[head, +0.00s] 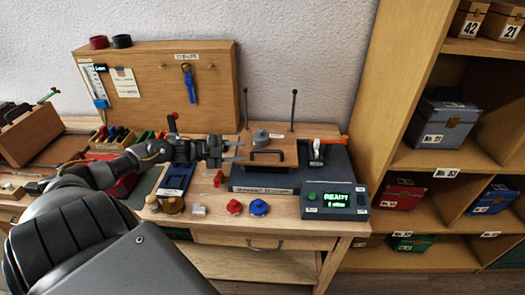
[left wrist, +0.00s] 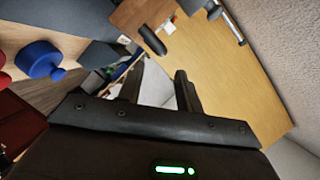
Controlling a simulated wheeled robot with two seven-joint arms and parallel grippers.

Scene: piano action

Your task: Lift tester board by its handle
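The tester board (head: 284,147) is a brown wooden block on the dark grey tester base (head: 262,182), with a dark bar handle on its front. The handle (head: 268,153) shows just right of my left gripper (head: 236,151), whose two fingers are apart and point right toward it. In the left wrist view the handle (left wrist: 152,40) is a short black bar beyond my fingertips (left wrist: 160,76), with the brown board (left wrist: 136,14) behind it. Nothing is between the fingers, and they look apart from the handle. My right gripper is not in view.
A grey weight (head: 261,138) stands on the tester by the board. A box with a green READY display (head: 336,199) is at front right. Blue (head: 259,207) and red (head: 234,207) knobs lie in front. A wooden pegboard (head: 160,85) stands behind; shelves (head: 440,160) are at right.

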